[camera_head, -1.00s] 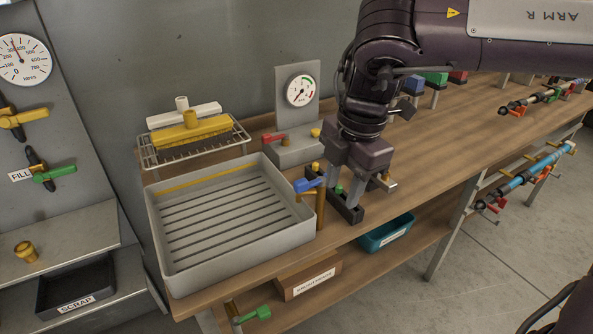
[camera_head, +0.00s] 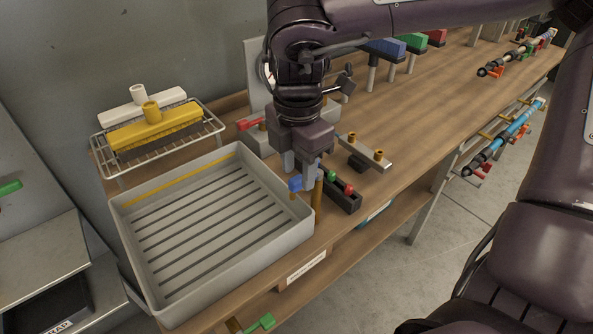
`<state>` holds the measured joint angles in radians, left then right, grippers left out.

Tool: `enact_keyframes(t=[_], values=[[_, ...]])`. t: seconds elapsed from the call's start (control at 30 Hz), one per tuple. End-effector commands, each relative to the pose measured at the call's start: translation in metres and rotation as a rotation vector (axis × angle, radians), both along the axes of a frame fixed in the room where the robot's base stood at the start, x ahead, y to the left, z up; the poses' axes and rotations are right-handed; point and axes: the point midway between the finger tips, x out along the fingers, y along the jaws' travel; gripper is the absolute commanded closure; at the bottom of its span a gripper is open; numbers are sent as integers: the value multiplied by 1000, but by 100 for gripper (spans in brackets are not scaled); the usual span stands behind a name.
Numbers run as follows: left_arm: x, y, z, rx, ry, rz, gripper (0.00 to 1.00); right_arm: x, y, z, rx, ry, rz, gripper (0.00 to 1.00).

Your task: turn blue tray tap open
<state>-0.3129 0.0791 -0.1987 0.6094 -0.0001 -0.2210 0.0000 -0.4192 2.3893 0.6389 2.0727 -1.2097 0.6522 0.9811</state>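The blue tap handle (camera_head: 295,185) sits on a brass post (camera_head: 318,190) at the right corner of the grey slatted tray (camera_head: 290,244). My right gripper (camera_head: 300,172) points down right at the tap. Its two fingers show apart, and the nearer one hides the middle of the blue handle. Blue shows on both sides of that finger. I cannot tell whether the fingers touch the handle. My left gripper is not in view.
A dark block with green and red knobs (camera_head: 343,193) stands just right of the tap. A metal plate with brass knobs (camera_head: 364,152) lies behind it. A red-handled tap (camera_head: 251,124) and a rack with brushes (camera_head: 215,125) stand behind the tray.

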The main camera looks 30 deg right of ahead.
Motion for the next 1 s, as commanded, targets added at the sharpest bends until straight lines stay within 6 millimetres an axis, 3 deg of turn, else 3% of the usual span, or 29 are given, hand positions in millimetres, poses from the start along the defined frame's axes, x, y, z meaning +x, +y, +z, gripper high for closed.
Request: enact_keyframes(t=[0.2,0.47,0.77,1.0], values=[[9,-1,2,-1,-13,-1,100,0,0,-18,1,1,0,60],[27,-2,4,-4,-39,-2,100,0,0,-19,0,-1,0,60],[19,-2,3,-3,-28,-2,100,0,0,-18,0,-1,0,99],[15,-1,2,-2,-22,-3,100,0,0,-18,0,-1,12,100]])
